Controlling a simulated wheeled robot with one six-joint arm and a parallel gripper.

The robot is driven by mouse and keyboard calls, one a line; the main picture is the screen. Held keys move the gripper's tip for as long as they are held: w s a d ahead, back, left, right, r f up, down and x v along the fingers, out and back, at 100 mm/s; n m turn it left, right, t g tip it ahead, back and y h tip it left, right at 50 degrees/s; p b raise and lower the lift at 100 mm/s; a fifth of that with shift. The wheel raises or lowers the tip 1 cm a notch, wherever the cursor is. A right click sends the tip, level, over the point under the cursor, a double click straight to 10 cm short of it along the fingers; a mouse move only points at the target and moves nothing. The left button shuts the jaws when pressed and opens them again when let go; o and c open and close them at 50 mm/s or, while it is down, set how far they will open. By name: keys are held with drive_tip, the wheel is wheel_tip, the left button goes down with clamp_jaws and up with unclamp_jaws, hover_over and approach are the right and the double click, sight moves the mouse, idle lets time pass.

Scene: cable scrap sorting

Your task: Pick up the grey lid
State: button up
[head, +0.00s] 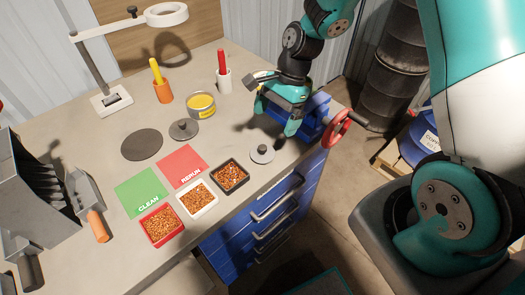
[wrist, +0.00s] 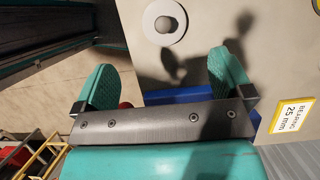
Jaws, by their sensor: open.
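A small light grey lid (head: 262,155) with a round knob lies flat on the bench near its front right edge; it also shows at the top of the wrist view (wrist: 158,30). A darker grey lid (head: 184,132) with a knob lies farther back, beside the yellow-topped tin (head: 201,112). My gripper (head: 275,118) is open and empty, above the bench's right end, just behind and right of the light grey lid. In the wrist view my gripper (wrist: 165,72) has its fingers wide apart, with the lid beyond them, touching neither.
A blue vise (head: 314,122) with a red handwheel (head: 337,128) stands close by my gripper. Three bowls of granules, including the black one (head: 230,176), sit left of the light lid. A lamp stand (head: 110,98) and cups stand at the back.

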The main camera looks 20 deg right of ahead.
sight(263, 147)
drive_tip(key=p+x, duration=0.1)
drive_tip(key=x, duration=0.4)
drive_tip(key=p+x, duration=0.1)
drive_tip(key=x, duration=0.3)
drive_tip(key=shift+w+a+f, duration=0.2)
drive_tip(key=shift+f, duration=0.15)
drive_tip(key=c, duration=0.9)
